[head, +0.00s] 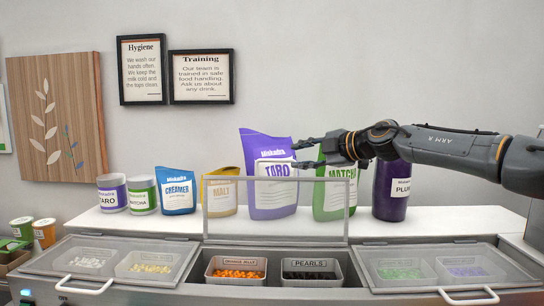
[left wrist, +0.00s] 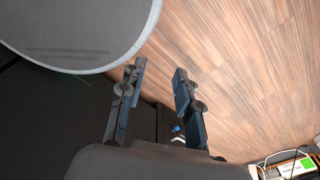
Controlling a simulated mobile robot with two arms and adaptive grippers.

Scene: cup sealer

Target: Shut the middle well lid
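The middle well lid (head: 278,225) is a clear panel with a grey frame. It stands raised, nearly upright, behind the open middle well. Below it, the well shows an orange-filled tub (head: 236,272) and a dark pearls tub (head: 312,272). My right gripper (head: 298,155) comes in from the right, fingers pointing left, open and empty. It appears just above the lid's top edge; I cannot tell how far in front or behind. My left gripper (left wrist: 157,76) shows only in the left wrist view, open and empty above the wood floor.
The left lid (head: 120,262) and right lid (head: 440,266) lie shut, with white handles in front. Behind the raised lid stand a purple taro pouch (head: 268,195), a green matcha pouch (head: 333,198) and a dark plum container (head: 390,192) close to my right arm.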

